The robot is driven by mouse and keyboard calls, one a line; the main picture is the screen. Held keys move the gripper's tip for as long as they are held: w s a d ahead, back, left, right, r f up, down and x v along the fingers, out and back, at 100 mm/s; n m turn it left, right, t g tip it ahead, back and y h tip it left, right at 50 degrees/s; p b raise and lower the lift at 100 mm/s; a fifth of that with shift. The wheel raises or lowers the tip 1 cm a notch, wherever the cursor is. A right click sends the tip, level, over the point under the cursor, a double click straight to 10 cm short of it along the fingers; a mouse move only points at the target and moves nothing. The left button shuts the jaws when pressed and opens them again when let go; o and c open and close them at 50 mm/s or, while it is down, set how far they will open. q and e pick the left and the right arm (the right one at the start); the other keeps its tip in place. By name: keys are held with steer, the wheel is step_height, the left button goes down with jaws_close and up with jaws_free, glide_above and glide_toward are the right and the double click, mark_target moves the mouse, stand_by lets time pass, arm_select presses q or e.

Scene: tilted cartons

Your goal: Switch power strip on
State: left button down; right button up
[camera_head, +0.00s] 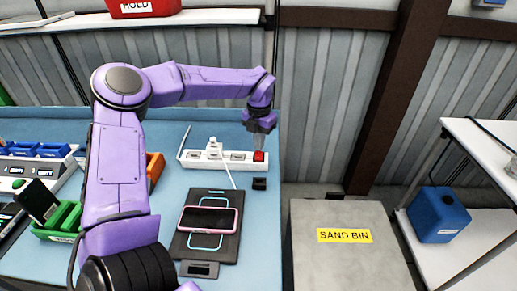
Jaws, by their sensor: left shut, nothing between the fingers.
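A white power strip (197,161) lies on the blue table. A white plug (213,147) with a cable sits in it, and a red switch (259,156) is at its right end. My left gripper (259,147) is shut and empty, pointing down at the red switch from just above. Its fingertips look very close to the switch; I cannot tell whether they touch it. The switch position cannot be read. My right gripper is not in view.
A pink-edged phone (208,220) lies on a dark pad (228,243) in front of the strip. A small black block (259,184) is near the strip. Green (62,222) and orange (154,168) bins are left. A sand bin (340,265) stands right of the table (265,230).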

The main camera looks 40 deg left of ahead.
arm_select(q)
steer(key=shift+f+b, duration=0.75)
steer(key=shift+f, duration=0.35)
stand_by(0.9)
steer(key=shift+s+r, duration=0.1)
step_height(320, 180, up, 7)
steer(key=p, duration=0.6)
stand_by(0.5)
